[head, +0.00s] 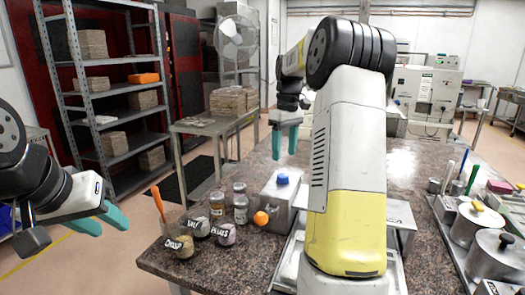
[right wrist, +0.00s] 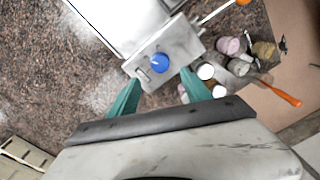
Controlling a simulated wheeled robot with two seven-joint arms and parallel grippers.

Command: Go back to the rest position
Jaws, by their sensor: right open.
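My right gripper (head: 285,148) hangs fingers-down above the stone-topped table in the head view, its two teal fingers apart with nothing between them. In the right wrist view the open fingers (right wrist: 161,82) frame a metal box (right wrist: 181,42) with a blue knob (right wrist: 159,62), which lies below them. My left gripper (head: 106,224) is at the left edge of the head view, left of the table. Its teal fingers point right and look apart and empty. My right arm hides the table's middle.
Lidded metal pots (head: 497,256) stand at the right. A shelf rack (head: 117,89) and a side table (head: 205,126) are behind.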

